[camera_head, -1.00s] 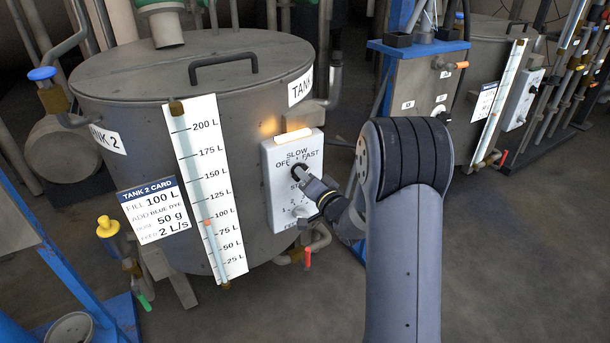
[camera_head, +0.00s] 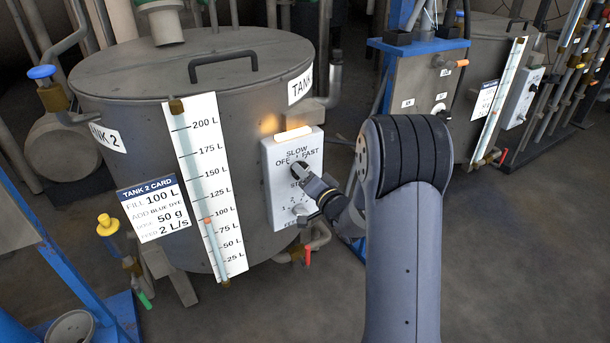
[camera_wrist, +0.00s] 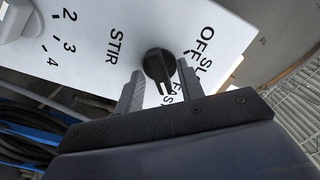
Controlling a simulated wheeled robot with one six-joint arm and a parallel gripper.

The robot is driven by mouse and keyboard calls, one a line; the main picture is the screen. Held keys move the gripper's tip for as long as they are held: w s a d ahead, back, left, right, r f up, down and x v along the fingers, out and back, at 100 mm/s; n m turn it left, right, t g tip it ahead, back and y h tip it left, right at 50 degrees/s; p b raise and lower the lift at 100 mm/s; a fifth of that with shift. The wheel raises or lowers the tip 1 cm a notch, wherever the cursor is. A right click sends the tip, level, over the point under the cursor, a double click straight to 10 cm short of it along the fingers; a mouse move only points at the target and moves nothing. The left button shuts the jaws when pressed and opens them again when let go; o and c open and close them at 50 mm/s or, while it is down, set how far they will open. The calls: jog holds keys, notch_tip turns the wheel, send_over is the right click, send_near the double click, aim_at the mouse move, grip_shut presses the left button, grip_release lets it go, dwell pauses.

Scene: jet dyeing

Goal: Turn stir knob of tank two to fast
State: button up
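The grey tank two (camera_head: 140,95) stands at the left, with a white control panel (camera_head: 313,148) on its front right. The panel's black stir knob (camera_wrist: 158,63) is in the wrist view, beside the words STIR, OFF, SLOW and FAST. Its narrow lighter-marked end points down in that view, toward the FAST side. My gripper (camera_wrist: 160,68) is at the panel with a fingertip on each side of the knob. The fingers look open, with narrow gaps at the knob; contact is not clear. In the head view my gripper (camera_head: 306,178) partly covers the panel's middle.
A second numbered dial (camera_wrist: 15,20) is on the same panel. A lit orange-white lamp (camera_head: 292,135) is above the knob. A red-handled valve (camera_head: 307,256) is below the panel. Another tank (camera_head: 480,75) and a blue-framed cabinet (camera_head: 420,90) stand at the back right. The floor at right is clear.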

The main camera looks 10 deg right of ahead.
jog(key=p+v, duration=0.1)
jog(key=v, duration=0.9)
jog(key=shift+s, duration=0.4)
jog(key=shift+d, duration=0.1)
jog(key=b+x, duration=0.1)
jog(key=x, duration=0.9)
jog(key=shift+w, duration=0.4)
